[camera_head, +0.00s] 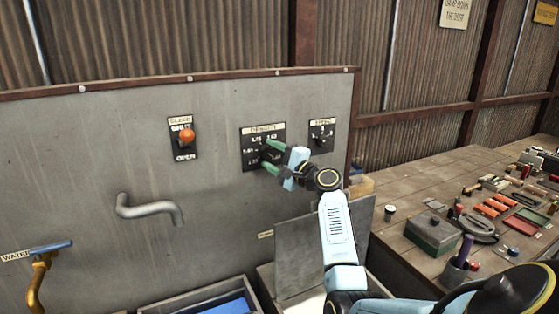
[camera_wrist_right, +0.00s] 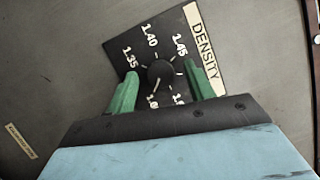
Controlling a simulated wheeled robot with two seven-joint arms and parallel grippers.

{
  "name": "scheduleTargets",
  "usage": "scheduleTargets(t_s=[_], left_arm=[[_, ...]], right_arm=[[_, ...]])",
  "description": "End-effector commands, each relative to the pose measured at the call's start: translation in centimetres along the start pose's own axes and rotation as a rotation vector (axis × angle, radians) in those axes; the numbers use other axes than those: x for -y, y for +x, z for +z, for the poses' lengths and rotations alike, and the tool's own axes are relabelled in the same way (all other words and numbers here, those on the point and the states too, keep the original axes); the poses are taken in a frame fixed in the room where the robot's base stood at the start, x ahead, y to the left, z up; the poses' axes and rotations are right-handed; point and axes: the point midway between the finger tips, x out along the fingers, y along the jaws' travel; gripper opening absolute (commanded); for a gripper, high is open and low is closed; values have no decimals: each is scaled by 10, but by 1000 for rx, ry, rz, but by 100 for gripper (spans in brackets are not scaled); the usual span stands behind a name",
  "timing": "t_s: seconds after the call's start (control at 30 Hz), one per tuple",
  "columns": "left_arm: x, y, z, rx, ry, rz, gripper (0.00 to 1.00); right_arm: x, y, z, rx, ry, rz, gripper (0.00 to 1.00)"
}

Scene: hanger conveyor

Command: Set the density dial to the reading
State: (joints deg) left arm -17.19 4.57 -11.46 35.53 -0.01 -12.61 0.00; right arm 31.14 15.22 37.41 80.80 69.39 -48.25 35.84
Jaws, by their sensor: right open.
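The density dial is a black plate (camera_head: 248,137) with white numbers on the grey panel, and a label reading DENSITY. In the right wrist view its round dark knob (camera_wrist_right: 160,73) sits mid-plate, with 1.35, 1.40 and 1.45 legible around it; the lower numbers are partly hidden by my gripper. My right gripper (camera_head: 268,160) is at the dial. Its green fingers stand open on either side of the knob, apart from it in the wrist view (camera_wrist_right: 160,88). Where the pointer is set cannot be told. No written reading is legible. My left gripper is not in view.
A plate with an orange knob (camera_head: 187,135) marked SHUT and OPEN is left of the dial. Another small dial (camera_head: 321,136) is to its right. A grey bent pipe (camera_head: 152,209) sticks out of the panel. A workbench (camera_head: 405,171) with tools stands at right.

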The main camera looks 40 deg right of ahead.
Motion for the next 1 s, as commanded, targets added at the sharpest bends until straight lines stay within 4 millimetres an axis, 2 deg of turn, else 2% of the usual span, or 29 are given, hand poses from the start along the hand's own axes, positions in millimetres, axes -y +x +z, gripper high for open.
scheduleTargets(t_s=[0.17,0.6,0.8,1.0], left_arm=[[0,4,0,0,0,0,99],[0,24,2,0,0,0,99],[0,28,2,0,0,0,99],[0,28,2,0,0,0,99]], right_arm=[[-2,-19,-1,-1,-3,2,53],[-2,-110,0,-1,-3,3,53],[-1,-130,0,0,-1,1,53],[0,-133,0,0,0,0,53]])
